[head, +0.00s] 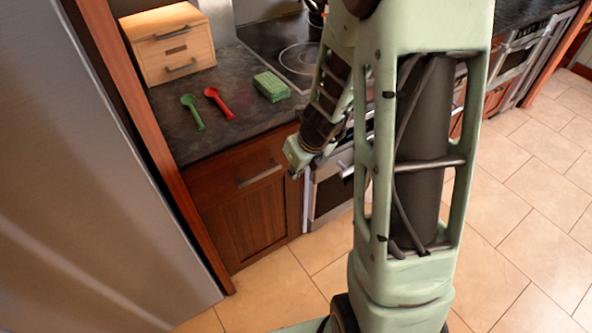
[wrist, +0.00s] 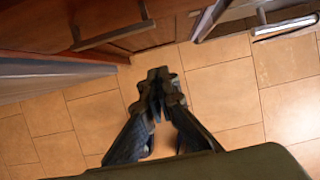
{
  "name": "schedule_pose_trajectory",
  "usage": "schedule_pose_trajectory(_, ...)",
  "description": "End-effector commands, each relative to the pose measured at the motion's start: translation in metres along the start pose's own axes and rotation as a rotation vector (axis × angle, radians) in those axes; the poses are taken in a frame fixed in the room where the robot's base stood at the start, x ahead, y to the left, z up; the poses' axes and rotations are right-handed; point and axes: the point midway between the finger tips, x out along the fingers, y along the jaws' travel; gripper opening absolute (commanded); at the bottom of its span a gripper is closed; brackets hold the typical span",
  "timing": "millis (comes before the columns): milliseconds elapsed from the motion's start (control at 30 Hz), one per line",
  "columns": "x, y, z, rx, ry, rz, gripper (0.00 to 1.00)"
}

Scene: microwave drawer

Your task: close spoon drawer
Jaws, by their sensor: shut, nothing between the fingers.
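A wooden cabinet drawer (head: 232,178) with a bar handle (head: 259,174) lies under the counter and looks flush with its cabinet front. Its handle seems to show in the wrist view (wrist: 112,34) too. I cannot tell whether this is the spoon drawer. A green spoon (head: 194,112) and a red spoon (head: 219,103) lie on the counter above it. My gripper (wrist: 157,76) is shut and empty, pointing down over the floor in front of the cabinets. In the head view it is small, right of the drawer handle and apart from it.
A small light-wood chest (head: 150,50) with handled drawers stands on the counter (head: 180,145), its fronts looking shut. A green block (head: 271,87) lies near the stove. A steel fridge (head: 85,190) stands left. The tiled floor (head: 520,230) is open to the right.

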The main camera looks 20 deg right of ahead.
Motion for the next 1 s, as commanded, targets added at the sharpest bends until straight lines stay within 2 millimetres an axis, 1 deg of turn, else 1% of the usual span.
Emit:
schedule_pose_trajectory(33,0.018,-0.001,-0.004,0.003,0.003,0.001,0.00)
schedule_pose_trajectory(233,0.060,-0.001,-0.003,0.003,0.001,0.001,0.00)
schedule_pose_trajectory(267,0.053,0.000,0.008,-0.001,-0.001,0.000,0.00)
schedule_pose_trajectory(300,0.053,0.000,0.014,-0.003,0.000,0.000,0.00)
schedule_pose_trajectory(500,0.061,0.000,0.033,-0.002,0.000,0.000,0.00)
schedule_pose_trajectory(667,0.064,0.000,0.037,0.002,0.000,-0.001,0.00)
schedule_pose_trajectory(1000,0.065,0.000,0.038,0.001,0.000,-0.001,0.00)
